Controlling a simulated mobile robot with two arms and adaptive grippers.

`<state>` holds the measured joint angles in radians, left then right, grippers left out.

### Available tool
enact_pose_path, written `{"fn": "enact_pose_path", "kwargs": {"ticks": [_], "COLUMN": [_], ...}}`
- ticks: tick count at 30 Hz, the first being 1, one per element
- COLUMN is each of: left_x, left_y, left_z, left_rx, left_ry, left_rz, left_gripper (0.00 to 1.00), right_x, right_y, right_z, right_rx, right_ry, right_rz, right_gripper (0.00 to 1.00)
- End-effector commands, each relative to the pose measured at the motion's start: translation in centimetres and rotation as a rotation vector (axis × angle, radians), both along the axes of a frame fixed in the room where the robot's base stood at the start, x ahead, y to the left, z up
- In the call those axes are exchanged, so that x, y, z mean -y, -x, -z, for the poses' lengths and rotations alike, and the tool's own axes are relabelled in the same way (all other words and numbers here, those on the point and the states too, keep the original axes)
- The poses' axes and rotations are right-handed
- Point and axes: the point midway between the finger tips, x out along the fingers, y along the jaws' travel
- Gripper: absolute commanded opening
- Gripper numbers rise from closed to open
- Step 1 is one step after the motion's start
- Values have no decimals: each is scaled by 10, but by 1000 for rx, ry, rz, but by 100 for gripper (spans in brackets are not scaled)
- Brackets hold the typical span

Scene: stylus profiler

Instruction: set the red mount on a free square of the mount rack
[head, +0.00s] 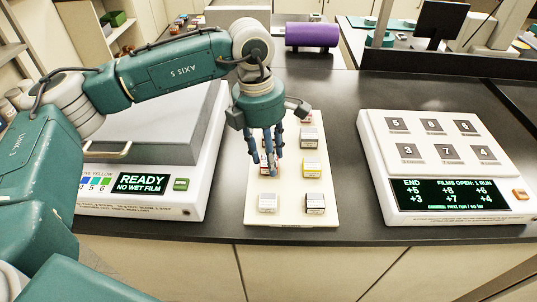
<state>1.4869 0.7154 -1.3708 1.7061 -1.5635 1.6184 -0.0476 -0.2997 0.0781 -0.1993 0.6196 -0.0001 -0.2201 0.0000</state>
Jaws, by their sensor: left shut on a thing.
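The mount rack (291,217) is a pale board on the dark bench, with small block-shaped mounts standing on it in two columns. My left gripper (271,166) reaches down over its left column, with its fingers closed around a small reddish block, the red mount (263,164). The fingers hide much of this mount, and I cannot tell whether it touches the board. A grey mount (267,203) stands in front of it. My right gripper is out of view.
A white instrument with a grey lid (155,135) and a screen reading READY stands left of the rack. A white panel (375,150) with numbered squares and an END screen stands right. Dark bench (345,180) lies clear between rack and panel. A purple cylinder (312,35) lies behind.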

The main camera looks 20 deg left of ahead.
Motion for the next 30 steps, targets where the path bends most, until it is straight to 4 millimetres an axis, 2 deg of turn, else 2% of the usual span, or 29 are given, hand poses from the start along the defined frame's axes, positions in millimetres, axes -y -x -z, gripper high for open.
{"fn": "enact_pose_path", "kwargs": {"ticks": [6,13,14,17,30], "left_x": [0,0,0,0,0], "left_y": [0,0,0,0,0], "left_z": [8,7,7,7,7], "left_rx": [0,0,0,0,0], "left_ry": [0,0,0,0,0], "left_rz": [0,0,0,0,0], "left_gripper": [0,0,41,61,58], "right_x": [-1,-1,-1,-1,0], "right_y": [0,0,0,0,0], "right_z": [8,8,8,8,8], "right_rx": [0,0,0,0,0], "right_ry": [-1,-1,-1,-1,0], "right_rz": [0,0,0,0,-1], "right_gripper": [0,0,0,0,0]}}
